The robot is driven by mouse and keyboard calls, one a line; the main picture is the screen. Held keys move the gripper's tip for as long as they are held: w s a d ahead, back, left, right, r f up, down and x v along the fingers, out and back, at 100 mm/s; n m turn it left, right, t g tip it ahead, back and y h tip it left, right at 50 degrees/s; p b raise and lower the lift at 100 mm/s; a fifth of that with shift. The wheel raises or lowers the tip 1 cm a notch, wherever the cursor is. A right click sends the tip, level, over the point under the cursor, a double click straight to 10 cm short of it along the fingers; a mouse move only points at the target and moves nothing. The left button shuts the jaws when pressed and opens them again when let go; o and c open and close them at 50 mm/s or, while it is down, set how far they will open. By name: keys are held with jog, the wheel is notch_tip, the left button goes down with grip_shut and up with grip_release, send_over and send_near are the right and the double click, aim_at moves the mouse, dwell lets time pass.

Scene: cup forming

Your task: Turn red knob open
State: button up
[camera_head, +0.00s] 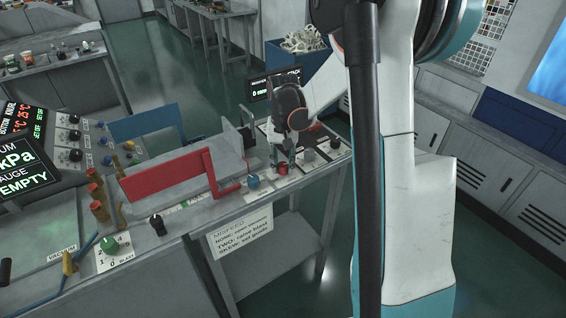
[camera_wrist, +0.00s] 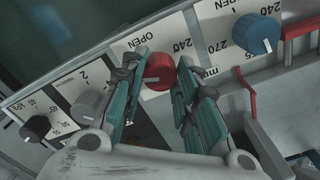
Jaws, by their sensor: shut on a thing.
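The red knob (camera_wrist: 161,72) sits on a white scale plate marked OPEN in the wrist view. My gripper (camera_wrist: 160,80) has its two green-grey fingers on either side of the knob, shut on it. In the head view the red knob (camera_head: 283,169) shows at the front edge of the bench, just below my gripper (camera_head: 292,160). A pale pointer line shows on the knob's lower side in the wrist view. The fingers hide parts of its sides and of the scale.
A blue knob (camera_wrist: 256,34) and a red bar (camera_wrist: 248,92) are on one side, a grey knob (camera_wrist: 88,106) and a black knob (camera_wrist: 36,128) on the other. A red frame (camera_head: 165,178) and a blue panel (camera_head: 147,122) stand on the bench to the left.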

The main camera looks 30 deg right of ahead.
aim_at(283, 165)
jog(key=m, duration=0.5)
jog(key=shift+m, duration=0.3)
jog(key=m, duration=0.5)
jog(key=shift+m, duration=0.4)
jog(key=o, duration=1.1)
jog(key=shift+c, duration=0.2)
notch_tip(283, 165, up, 12)
